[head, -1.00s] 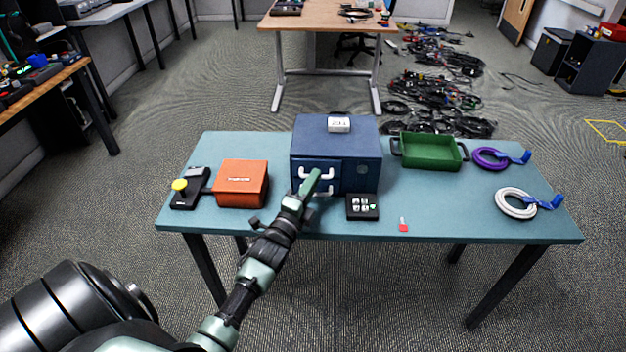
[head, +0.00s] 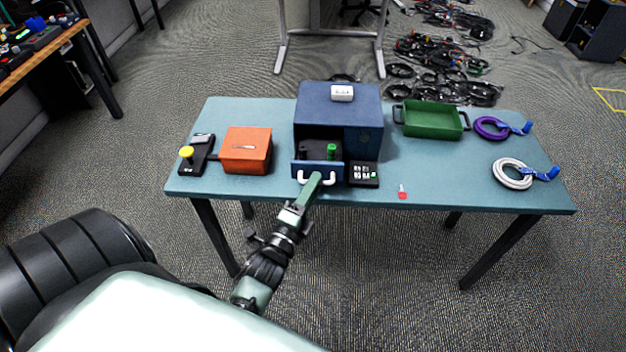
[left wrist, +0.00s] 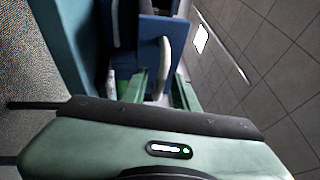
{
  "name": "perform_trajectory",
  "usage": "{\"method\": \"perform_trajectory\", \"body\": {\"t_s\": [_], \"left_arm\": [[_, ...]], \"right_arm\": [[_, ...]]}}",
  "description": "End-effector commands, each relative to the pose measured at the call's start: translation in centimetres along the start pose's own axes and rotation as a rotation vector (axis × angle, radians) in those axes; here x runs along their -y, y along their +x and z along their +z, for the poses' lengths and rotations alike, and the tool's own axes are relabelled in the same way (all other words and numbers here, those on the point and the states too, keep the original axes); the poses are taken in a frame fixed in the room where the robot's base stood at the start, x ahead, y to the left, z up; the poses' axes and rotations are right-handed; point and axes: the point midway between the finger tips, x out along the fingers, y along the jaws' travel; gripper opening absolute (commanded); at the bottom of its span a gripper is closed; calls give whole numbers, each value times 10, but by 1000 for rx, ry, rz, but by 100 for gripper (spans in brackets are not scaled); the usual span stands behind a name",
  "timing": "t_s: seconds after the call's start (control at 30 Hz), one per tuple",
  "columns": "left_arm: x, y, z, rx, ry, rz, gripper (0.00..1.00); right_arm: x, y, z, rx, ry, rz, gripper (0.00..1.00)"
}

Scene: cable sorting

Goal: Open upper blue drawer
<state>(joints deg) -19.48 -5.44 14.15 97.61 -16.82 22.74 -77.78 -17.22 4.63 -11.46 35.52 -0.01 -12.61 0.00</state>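The blue drawer cabinet (head: 362,120) stands at the back middle of the table. Its upper blue drawer (head: 308,167) is pulled out, and a green item (head: 331,151) and dark things show inside. The white handle (head: 329,181) is on the drawer front. My left gripper (head: 311,184) is at this handle. In the left wrist view, the fingers of my left gripper (left wrist: 161,84) stand apart on either side of the white handle (left wrist: 165,55), with a visible gap. The lower drawer is hidden behind the pulled-out one. My right gripper is not in view.
An orange box (head: 246,150) and a yellow-button device (head: 187,153) are left of the cabinet. A black keypad (head: 364,174) sits close right of the drawer. A green tray (head: 431,118), purple cable (head: 490,128) and white cable (head: 512,174) lie at right.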

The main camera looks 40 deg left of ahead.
Motion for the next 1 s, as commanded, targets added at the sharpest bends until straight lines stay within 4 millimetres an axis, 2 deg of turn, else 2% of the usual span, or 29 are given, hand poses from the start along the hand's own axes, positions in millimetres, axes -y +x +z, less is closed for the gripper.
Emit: {"method": "perform_trajectory", "body": {"t_s": [0.37, 0.73, 0.9, 1.0], "left_arm": [[0, -4, 0, 0, 0, 0, 32], [-2, -62, 0, 1, -1, 3, 32], [-1, -76, 0, 0, 0, 1, 32], [0, -78, 0, 0, 0, 0, 32]], "right_arm": [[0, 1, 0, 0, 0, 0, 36], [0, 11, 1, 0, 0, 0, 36], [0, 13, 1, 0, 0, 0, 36], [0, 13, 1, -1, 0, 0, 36]]}}
